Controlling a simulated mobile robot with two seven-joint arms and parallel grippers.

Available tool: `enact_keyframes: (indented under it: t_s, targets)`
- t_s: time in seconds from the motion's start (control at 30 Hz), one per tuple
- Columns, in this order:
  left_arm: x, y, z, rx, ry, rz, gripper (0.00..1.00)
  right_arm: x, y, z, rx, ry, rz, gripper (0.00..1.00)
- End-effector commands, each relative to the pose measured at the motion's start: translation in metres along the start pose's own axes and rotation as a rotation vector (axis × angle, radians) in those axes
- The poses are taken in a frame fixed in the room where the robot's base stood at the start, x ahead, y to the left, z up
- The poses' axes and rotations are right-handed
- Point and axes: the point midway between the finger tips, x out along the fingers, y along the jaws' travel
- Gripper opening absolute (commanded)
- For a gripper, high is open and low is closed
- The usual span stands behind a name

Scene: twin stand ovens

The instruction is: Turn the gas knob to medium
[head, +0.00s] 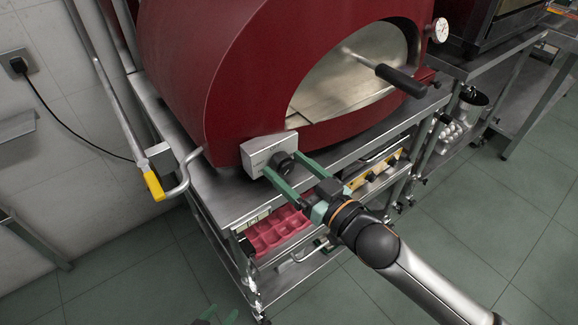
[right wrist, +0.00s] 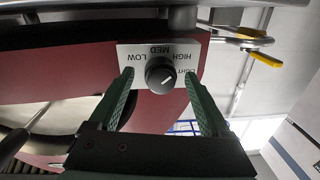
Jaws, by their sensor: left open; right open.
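The gas knob (head: 282,162) is round and black on a pale control plate (head: 258,150) at the red oven's lower front. In the right wrist view the knob (right wrist: 160,74) shows upside-down labels LOW, MED, HIGH and LIGHT around it. A short white mark on the knob slants toward the LIGHT side of the plate. My right gripper (head: 285,170) is open, its green fingers on either side of the knob; I cannot tell whether they touch it. My left gripper (head: 216,316) shows only its green fingertips at the bottom edge, away from the oven.
The red oven (head: 190,60) stands on a steel stand (head: 230,200) with a red tray (head: 275,232) below. A bent pipe with a yellow handle (head: 153,185) is left of the plate. A black-handled tool (head: 400,80) sticks out of the oven mouth. Floor in front is clear.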

Motion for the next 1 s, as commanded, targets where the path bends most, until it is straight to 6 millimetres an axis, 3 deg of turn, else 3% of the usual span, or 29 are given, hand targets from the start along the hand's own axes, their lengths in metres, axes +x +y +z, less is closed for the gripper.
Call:
enact_keyframes:
  t_s: [0.33, 1.0]
  targets:
    - [-0.0009, 0.0004, -0.0029, 0.000, 0.005, 0.001, 0.50, 0.0031, 0.0000, 0.0005, 0.000, -0.001, 0.000, 0.80]
    - [-0.0012, 0.0014, -0.0036, 0.000, 0.006, 0.003, 0.50, 0.0027, -0.0002, 0.0005, 0.000, -0.001, 0.000, 0.05]
